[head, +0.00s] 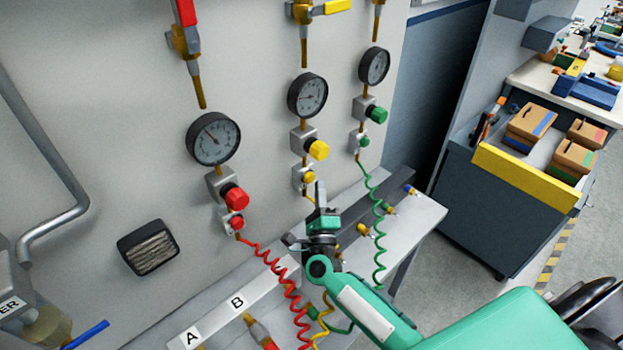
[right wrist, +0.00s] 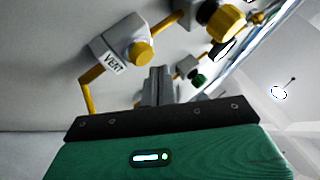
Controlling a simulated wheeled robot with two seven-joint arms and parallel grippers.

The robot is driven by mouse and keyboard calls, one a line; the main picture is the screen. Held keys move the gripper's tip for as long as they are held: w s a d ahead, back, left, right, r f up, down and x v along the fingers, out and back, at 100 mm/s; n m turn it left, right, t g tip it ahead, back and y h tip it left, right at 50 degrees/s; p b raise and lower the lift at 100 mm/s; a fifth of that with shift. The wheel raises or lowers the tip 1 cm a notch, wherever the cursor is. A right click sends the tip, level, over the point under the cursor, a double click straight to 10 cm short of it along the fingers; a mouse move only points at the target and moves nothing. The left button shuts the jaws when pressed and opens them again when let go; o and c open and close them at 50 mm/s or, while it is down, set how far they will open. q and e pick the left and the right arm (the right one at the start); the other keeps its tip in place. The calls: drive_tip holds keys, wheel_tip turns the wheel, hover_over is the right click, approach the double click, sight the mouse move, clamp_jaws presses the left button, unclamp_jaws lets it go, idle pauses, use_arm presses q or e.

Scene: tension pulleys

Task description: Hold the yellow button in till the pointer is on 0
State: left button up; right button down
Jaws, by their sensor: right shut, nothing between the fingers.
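The yellow button (head: 309,177) sits on a small grey block below the middle gauge. In the right wrist view the yellow button (right wrist: 139,54) is on a block labelled VENT. The middle gauge (head: 307,95) has a white dial; its pointer seems to lie toward the left, but the numbers are too small to read. My right gripper (head: 319,190) is shut and empty, just below and to the right of the button. In the right wrist view its fingertips (right wrist: 157,70) show just right of and below the button, seemingly apart from it. My left gripper is not in view.
A larger yellow knob (head: 318,149) is above the button. The red gauge column (head: 212,138) is to the left, the green one (head: 374,66) to the right. Red (head: 288,285) and green (head: 379,230) coiled hoses hang beside my right arm. A grey bench (head: 415,215) lies below.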

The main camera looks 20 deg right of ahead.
idle(0.7)
drive_tip(key=shift+w+a, duration=0.15)
drive_tip(key=shift+w, duration=0.3)
drive_tip(key=shift+w+a+b, duration=0.15)
drive_tip(key=shift+w+b, duration=0.3)
idle(6.4)
